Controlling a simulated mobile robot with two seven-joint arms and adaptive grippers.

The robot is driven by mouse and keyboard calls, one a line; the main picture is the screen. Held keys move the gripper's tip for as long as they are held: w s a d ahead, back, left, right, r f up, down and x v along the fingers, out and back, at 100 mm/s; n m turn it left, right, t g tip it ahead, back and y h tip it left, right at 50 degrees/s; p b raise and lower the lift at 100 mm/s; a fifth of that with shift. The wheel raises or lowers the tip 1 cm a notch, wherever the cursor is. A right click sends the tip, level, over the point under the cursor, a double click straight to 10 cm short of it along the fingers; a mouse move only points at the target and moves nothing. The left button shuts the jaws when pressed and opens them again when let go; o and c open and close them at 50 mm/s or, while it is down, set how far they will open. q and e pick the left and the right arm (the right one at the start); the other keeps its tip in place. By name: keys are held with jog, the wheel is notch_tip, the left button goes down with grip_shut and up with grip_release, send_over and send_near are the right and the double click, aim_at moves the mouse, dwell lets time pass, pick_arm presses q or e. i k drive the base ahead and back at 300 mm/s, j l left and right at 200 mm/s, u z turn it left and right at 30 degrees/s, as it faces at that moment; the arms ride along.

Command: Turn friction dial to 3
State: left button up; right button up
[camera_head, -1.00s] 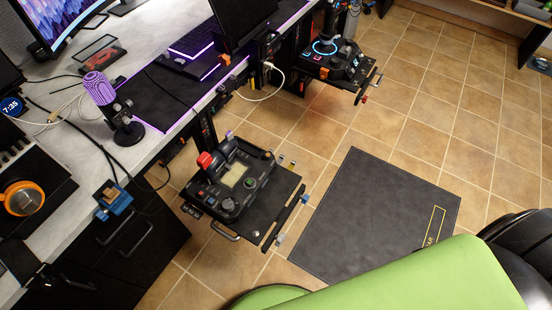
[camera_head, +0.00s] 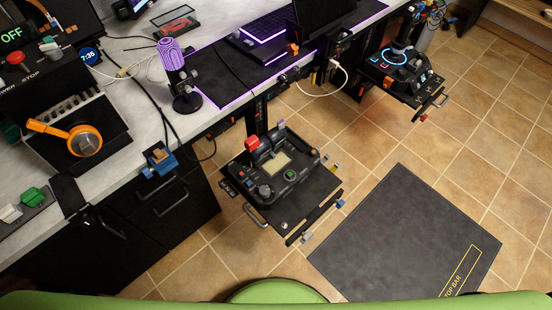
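No dial in view can be read as the friction dial, since markings are too small. A throttle unit (camera_head: 275,170) with a red-topped lever (camera_head: 252,143), a small screen and several knobs sits on a black mount tray (camera_head: 310,200) hung off the desk's front edge. A small round knob (camera_head: 265,190) shows on its near face. At the left, a black unit (camera_head: 112,125) on the desk carries an orange lever (camera_head: 50,129) and a round silver knob (camera_head: 84,141) with an orange rim. Neither of my grippers is in view.
A joystick base (camera_head: 400,68) is mounted at the upper right. A blue clamp-like device (camera_head: 160,158) sits at the desk edge. A dark mat (camera_head: 400,235) lies on the open tiled floor.

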aim_at(264, 192)
jog(key=k+l+z, duration=0.1)
jog(key=z, duration=0.3)
jog(key=k+l+z, duration=0.15)
jog(key=z, duration=0.25)
jog(key=k+l, duration=0.05)
